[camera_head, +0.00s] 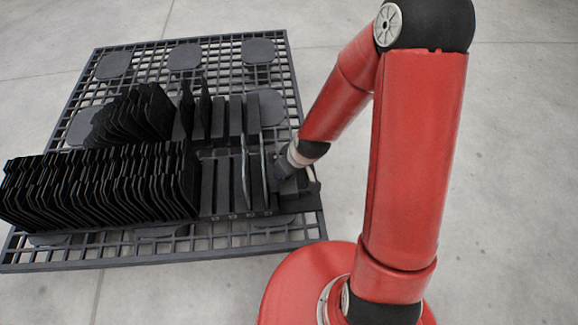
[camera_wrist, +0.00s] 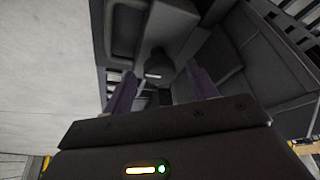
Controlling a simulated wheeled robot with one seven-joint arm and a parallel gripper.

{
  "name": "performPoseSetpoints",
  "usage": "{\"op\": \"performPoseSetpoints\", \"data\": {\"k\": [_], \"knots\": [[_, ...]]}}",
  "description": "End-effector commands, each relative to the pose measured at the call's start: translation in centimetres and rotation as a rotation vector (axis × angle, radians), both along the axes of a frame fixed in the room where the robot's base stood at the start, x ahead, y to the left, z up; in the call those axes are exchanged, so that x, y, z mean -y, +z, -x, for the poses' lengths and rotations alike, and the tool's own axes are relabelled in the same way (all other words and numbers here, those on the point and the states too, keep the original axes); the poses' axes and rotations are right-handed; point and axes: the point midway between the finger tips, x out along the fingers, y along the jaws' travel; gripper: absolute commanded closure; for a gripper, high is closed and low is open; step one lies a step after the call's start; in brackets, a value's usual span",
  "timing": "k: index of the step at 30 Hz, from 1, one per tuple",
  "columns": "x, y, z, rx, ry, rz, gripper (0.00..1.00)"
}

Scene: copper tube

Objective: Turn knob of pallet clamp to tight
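The dark grey pallet clamp (camera_wrist: 165,28) fills the top middle of the wrist view. A small rounded part that looks like its knob (camera_wrist: 157,73) shows between my fingers; its setting cannot be read. My gripper (camera_wrist: 162,90) has its two purplish fingers apart, one on each side of that part, with gaps visible. In the head view my gripper (camera_head: 282,168) is low at the right end of the rack on the pallet, and my wrist hides most of the clamp and the knob there.
The black grid pallet (camera_head: 75,257) lies on a pale concrete floor. Several rows of upright black plates (camera_head: 100,185) stand on it to the left of my gripper. Thin upright plates (camera_head: 255,165) stand very near my gripper's left side. Open floor lies to the right.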

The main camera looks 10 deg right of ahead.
Motion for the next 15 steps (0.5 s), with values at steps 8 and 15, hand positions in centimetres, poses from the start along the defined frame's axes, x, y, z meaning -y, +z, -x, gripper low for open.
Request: {"op": "performPoseSetpoints", "data": {"k": [8,15], "knots": [[0.1,0.3,0.1,0.001,0.001,0.0,0.43],[0.9,3.9,1.1,0.003,-0.001,0.0,0.43]]}}
